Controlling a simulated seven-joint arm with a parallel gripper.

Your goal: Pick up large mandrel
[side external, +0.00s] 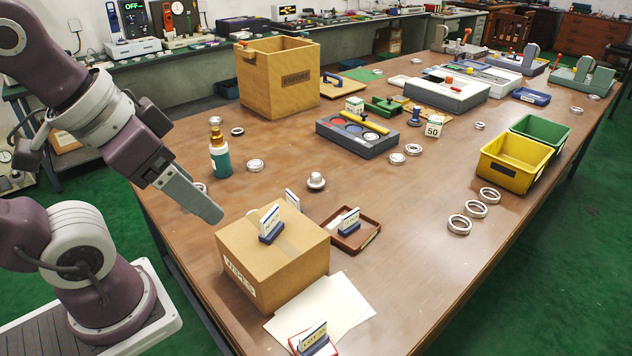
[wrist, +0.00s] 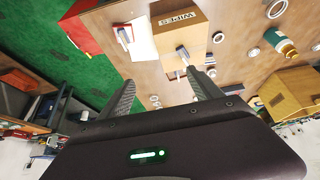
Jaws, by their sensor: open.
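A silver stepped piece with a round flange (side external: 316,182) stands upright on the table behind the cardboard box; it may be the large mandrel, but no label shows. My gripper (side external: 214,214) hangs in the air at the left, by the near left edge of the cardboard box and above its top, apart from the silver piece. In the wrist view my gripper (wrist: 162,88) has its two fingers spread wide with nothing between them. I cannot pick out the silver piece for sure in the wrist view.
The cardboard box (side external: 262,274) carries a card stand (side external: 270,227). A brown tray (side external: 351,239) lies to its right. A grey gauge block (side external: 357,137) and a yellow bin (side external: 513,163) stand right. The table's front right is clear.

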